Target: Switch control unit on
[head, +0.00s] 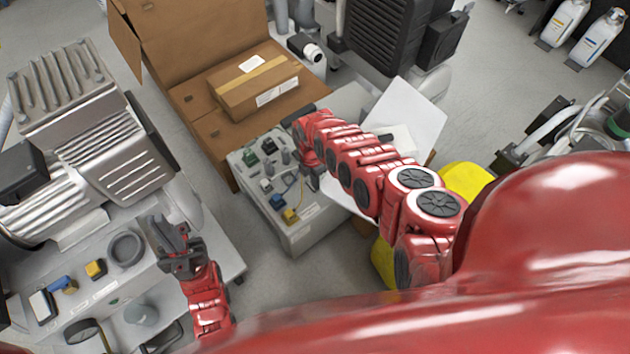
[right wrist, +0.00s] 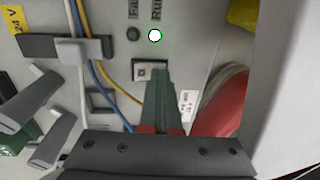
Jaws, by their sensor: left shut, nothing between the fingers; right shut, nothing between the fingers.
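The control unit is a grey box (head: 305,226) in the middle of the head view, with connectors and cables on its panel. In the right wrist view its panel (right wrist: 205,50) shows a small switch (right wrist: 150,70), a white-green lit lamp (right wrist: 155,36) marked Run, and a dark lamp (right wrist: 133,34) beside it. My right gripper (right wrist: 157,75) is shut and empty, its fingertips at the switch and covering part of it. Whether they touch it I cannot tell. My left gripper (head: 176,250) is shut and empty, beside the left compressor's base, away from the control unit.
Blue, yellow and white cables (right wrist: 95,70) run close to the left of my right fingers. A compressor (head: 90,140) stands at left. An open cardboard box (head: 175,45) holding a parcel (head: 255,85) is behind the control unit. A white sheet (head: 412,112) lies to its right.

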